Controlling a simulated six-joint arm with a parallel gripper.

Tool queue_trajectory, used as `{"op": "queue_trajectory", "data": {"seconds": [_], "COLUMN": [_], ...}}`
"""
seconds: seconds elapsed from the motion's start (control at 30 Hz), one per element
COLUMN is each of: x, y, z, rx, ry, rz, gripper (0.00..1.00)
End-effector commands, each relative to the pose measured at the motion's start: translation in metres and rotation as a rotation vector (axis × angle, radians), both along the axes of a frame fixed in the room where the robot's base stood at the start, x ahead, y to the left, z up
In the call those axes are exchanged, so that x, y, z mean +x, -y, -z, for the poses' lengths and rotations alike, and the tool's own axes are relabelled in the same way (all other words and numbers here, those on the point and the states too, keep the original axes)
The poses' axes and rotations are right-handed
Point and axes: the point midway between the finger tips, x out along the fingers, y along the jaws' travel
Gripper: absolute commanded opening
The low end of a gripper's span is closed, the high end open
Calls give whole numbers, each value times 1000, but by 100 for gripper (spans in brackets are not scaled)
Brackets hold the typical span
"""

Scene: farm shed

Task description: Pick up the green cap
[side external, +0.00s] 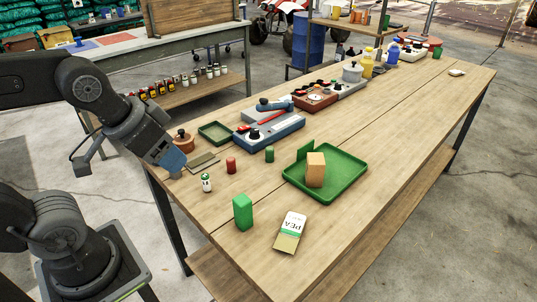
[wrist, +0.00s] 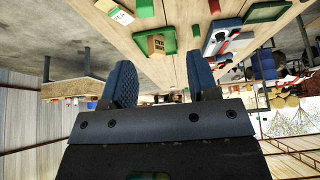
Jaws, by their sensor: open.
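A small dark green cylinder (side external: 270,154), the thing that looks most like the green cap, stands upright on the wooden table, left of the green tray. It also shows in the wrist view (wrist: 196,30), close to the top edge. My gripper (side external: 173,160) hangs at the table's near left end, left of the green cylinder and well apart from it. In the wrist view my gripper (wrist: 161,82) has its two blue fingers spread, with nothing held between them.
A green tray (side external: 345,190) holds an orange block (side external: 316,170). A green block (side external: 242,212), packet (side external: 290,232) and blue box (side external: 268,132) are nearby.

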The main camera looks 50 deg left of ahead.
Motion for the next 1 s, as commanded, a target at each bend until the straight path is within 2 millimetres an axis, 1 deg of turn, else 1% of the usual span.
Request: {"op": "queue_trajectory", "data": {"seconds": [0.4, 0.47, 0.73, 0.87, 0.97, 1.0], "x": [0, 0, 1, 17, 43, 57], "y": [0, 0, 0, -2, -6, -8], "z": [0, 0, -1, -9, -20, -24], "rx": [0, 0, -2, -32, -79, -102], "ry": [0, 0, -2, -27, -65, -85], "rz": [0, 0, -7, -72, -183, -241], "gripper": [54, 59, 59, 59, 59, 59]}}
